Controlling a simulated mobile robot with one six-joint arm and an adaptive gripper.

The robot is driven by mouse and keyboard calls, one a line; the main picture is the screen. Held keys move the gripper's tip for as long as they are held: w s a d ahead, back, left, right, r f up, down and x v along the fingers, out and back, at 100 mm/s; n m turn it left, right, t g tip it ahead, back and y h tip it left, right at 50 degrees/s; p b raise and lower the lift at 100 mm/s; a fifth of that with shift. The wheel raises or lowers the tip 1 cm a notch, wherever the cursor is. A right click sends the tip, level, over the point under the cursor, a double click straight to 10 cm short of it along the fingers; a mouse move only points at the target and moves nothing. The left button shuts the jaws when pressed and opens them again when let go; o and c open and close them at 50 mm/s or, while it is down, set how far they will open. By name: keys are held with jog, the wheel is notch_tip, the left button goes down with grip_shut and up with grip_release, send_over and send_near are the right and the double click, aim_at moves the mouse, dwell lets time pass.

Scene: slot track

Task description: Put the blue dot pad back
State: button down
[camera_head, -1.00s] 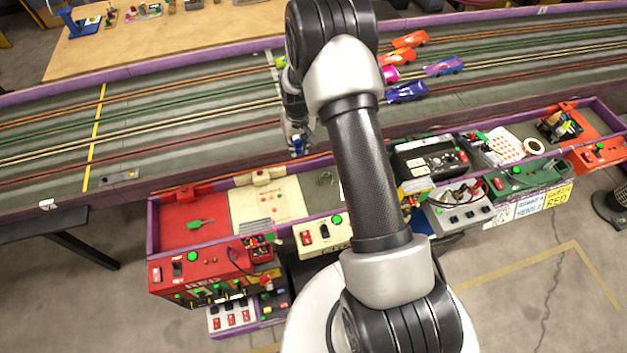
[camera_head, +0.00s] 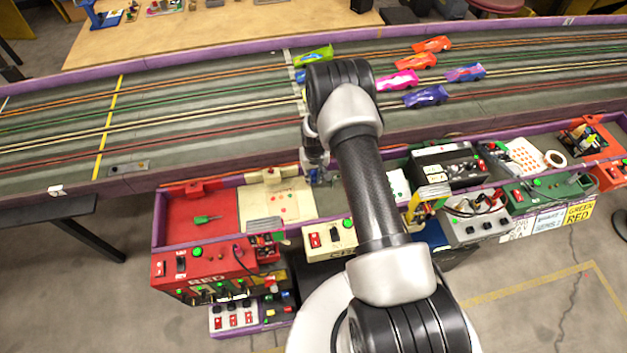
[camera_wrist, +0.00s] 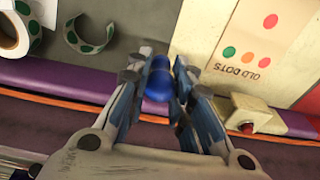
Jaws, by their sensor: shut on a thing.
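A rounded, glossy blue thing, the blue dot pad by its colour (camera_wrist: 159,82), is held between the fingertips of my gripper (camera_wrist: 160,88) in the wrist view. The fingers cover its sides. In the wrist view it hangs over the grey tray floor near the purple rail, beside the cream panel; its height is unclear. In the head view my gripper (camera_head: 316,174) is at the far edge of the purple-edged bench, right of the cream panel (camera_head: 262,205), and my arm hides part of the area. A card marked OLD DOTS (camera_wrist: 239,68) with red, green and orange dots lies on the cream panel.
A roll with green dots (camera_wrist: 14,32) and a curled green-dotted strip (camera_wrist: 86,44) lie left of my gripper in the wrist view. A cream block with a red button (camera_wrist: 247,117) sits to the right. Several toy cars (camera_head: 426,96) stand on the track behind.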

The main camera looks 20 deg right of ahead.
aim_at(313, 180)
jog(key=shift+f, duration=1.45)
jog(key=shift+f+b, duration=0.15)
jog(key=shift+b, duration=0.25)
jog(key=c, duration=1.4)
grip_release()
